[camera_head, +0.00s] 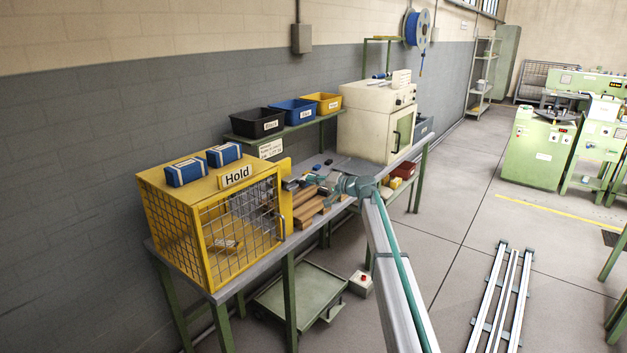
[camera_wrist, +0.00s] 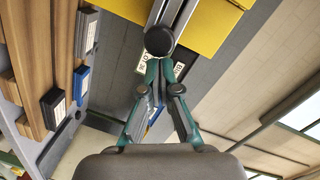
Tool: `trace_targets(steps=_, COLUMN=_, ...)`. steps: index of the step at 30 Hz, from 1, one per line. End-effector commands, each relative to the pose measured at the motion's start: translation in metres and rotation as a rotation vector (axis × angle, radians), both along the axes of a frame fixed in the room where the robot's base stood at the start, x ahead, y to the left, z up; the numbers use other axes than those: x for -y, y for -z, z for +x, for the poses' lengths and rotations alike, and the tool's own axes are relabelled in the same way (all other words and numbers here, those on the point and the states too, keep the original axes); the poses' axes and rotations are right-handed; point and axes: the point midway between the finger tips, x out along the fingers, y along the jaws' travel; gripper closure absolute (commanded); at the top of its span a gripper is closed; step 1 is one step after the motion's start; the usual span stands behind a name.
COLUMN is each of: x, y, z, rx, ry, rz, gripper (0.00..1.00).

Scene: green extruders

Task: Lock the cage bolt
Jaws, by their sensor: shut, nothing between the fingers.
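The yellow cage (camera_head: 165,205) stands on the left end of the bench, with a "Hold" sign on its front top edge. Its mesh door (camera_head: 243,222) looks shut against the yellow post (camera_head: 286,200). In the wrist view the bolt shows as a dark round knob (camera_wrist: 160,41) on a pale metal bar (camera_wrist: 170,12) beside yellow panels. My gripper (camera_head: 308,181) is at the right side of the cage near the post. In the wrist view my gripper's fingertips (camera_wrist: 160,68) are together and empty, right at the knob; I cannot tell if they touch it.
Brown wooden blocks (camera_head: 312,207) lie on the bench right of the cage. Black (camera_head: 258,122), blue (camera_head: 294,111) and yellow bins (camera_head: 325,103) stand on the shelf behind. Two blue boxes (camera_head: 186,172) sit on the cage. A cream machine (camera_head: 372,125) stands farther right.

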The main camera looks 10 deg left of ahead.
Motion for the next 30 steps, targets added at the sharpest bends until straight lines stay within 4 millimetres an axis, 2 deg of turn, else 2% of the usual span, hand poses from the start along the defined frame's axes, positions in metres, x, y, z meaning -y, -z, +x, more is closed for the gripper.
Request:
trace_targets(steps=4, x=-0.005, y=0.002, z=-0.010, rx=0.000, ry=-0.001, rz=0.000, gripper=1.00)
trace_targets(steps=9, x=-0.020, y=0.004, z=-0.037, rx=0.001, ry=-0.003, rz=-0.001, gripper=1.00)
trace_targets(steps=12, x=-0.024, y=0.002, z=-0.043, rx=0.000, ry=-0.001, rz=0.000, gripper=1.00)
trace_targets(steps=23, x=-0.025, y=0.001, z=-0.043, rx=-0.001, ry=-0.004, rz=-0.002, gripper=1.00)
trace_targets(steps=30, x=-0.016, y=-0.009, z=-0.031, rx=0.001, ry=-0.001, rz=0.000, gripper=1.00)
